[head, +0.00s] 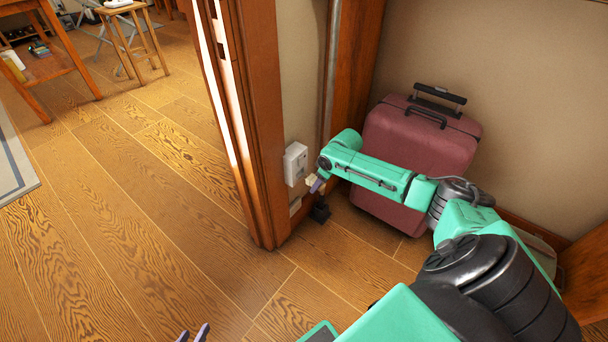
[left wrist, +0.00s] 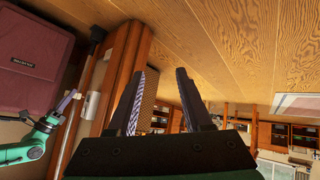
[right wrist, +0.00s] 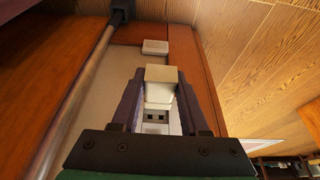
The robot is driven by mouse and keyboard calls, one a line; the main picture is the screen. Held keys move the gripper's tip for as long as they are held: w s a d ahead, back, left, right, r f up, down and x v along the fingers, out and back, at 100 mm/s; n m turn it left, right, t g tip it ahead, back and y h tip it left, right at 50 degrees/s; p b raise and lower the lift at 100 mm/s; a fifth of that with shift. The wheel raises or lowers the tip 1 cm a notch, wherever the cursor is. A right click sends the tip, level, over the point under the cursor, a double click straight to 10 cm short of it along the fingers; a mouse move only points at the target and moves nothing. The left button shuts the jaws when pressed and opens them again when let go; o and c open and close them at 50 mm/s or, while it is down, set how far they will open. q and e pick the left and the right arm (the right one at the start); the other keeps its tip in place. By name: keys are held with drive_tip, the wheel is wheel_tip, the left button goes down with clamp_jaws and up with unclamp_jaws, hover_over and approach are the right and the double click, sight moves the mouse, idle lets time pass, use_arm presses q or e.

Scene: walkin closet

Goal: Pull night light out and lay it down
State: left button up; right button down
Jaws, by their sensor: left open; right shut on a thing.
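The night light (right wrist: 161,76) is a small cream block between the fingers of my right gripper (right wrist: 160,92). In the head view the night light (head: 312,181) shows as a small pale piece at the fingertips. It appears apart from the white wall outlet (head: 296,163), just to the outlet's right. In the right wrist view the outlet (right wrist: 155,118) shows dark slots behind the night light. My right gripper is shut on the night light, above the floor. My left gripper (head: 193,334) is open and empty at the bottom edge of the head view, far from the outlet.
A maroon suitcase (head: 420,137) stands against the wall behind my right arm. A wooden door frame (head: 262,130) stands left of the outlet. The wood floor (head: 130,220) at left is clear.

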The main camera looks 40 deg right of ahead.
use_arm(q)
drive_tip(key=shift+s+a+r+g+y+p, duration=0.2)
drive_tip(key=shift+a+r+g+y+p, duration=0.1)
drive_tip(key=shift+a, duration=0.25)
drive_tip(key=shift+s+a+r+g+y+p, duration=0.15)
drive_tip(key=shift+a+r+g, duration=0.15)
drive_tip(key=shift+a, duration=0.2)
drive_tip(key=shift+s+a+r+g+y+p, duration=0.2)
drive_tip(key=shift+a+r+g+y+p, duration=0.1)
drive_tip(key=shift+a, duration=0.25)
use_arm(e)
drive_tip(key=shift+s+d, duration=0.2)
drive_tip(key=shift+s, duration=0.45)
use_arm(q)
drive_tip(key=shift+f, duration=0.1)
